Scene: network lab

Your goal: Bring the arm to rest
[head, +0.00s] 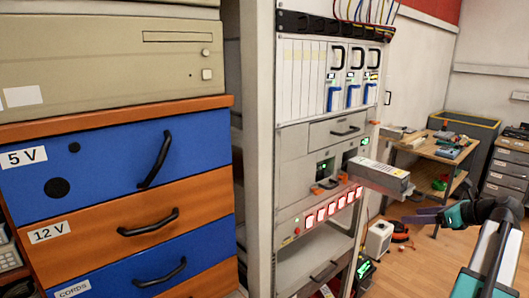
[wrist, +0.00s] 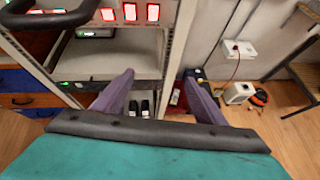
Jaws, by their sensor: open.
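My gripper (head: 412,218) is at the right of the head view, in front of the rack's right side. Its purple fingers are spread apart in the wrist view (wrist: 158,92), with nothing held between them. My teal wrist and arm come in from the lower right of the head view. The equipment rack (head: 283,200) stands left of the gripper. A grey module (head: 380,178) sticks out of the rack, above and left of the gripper, with a visible gap between them.
A drawer cabinet (head: 110,185) with blue and orange fronts stands at the left. A wooden workbench (head: 440,152) and a grey drawer unit (head: 508,165) stand at the back right. A white box (head: 379,238) sits on the floor. Open wooden floor lies around the gripper.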

